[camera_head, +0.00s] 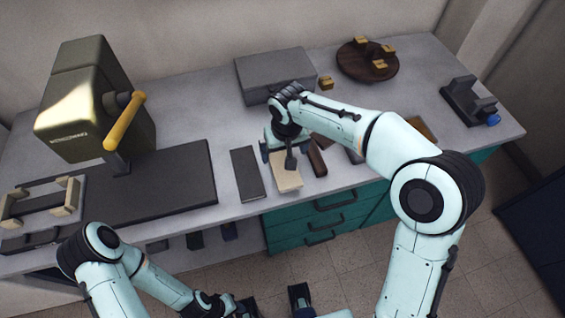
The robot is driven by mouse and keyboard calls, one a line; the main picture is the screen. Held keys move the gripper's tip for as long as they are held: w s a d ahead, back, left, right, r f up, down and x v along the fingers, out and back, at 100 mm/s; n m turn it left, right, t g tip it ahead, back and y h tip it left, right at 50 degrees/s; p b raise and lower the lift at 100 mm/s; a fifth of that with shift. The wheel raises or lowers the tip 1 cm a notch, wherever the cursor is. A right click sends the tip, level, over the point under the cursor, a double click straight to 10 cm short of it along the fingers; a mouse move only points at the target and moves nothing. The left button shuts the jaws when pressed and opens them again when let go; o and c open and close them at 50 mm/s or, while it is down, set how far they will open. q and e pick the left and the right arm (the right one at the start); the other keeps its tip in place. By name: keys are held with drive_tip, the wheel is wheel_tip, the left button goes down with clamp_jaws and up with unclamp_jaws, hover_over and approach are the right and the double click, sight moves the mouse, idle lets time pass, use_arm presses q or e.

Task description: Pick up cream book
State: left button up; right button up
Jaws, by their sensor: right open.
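The cream book (287,180) lies on the grey worktop near its front edge, between a dark grey book and a dark brown one. My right gripper (279,160) is directly over the cream book, pointing down, with its jaws open. The gripper and wrist hide the book's far part, and I cannot tell whether the fingers touch it. My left gripper (240,306) is low at the bottom edge of the view, in front of the counter and away from the book. It is partly cut off, so its jaw opening is unclear.
A dark grey book (247,174) lies left of the cream one, and a brown book (317,158) lies right. A grey box (275,76) and a round wooden tray (367,63) stand behind. A large press (95,100) with a yellow handle stands left. Teal drawers (322,203) are below.

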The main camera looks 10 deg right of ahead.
sight(283, 162)
drive_tip(key=shift+w+f, duration=0.25)
drive_tip(key=shift+f, duration=1.3)
drive_tip(key=shift+w+f, duration=0.2)
drive_tip(key=shift+f, duration=1.3)
drive_tip(key=c, duration=1.1)
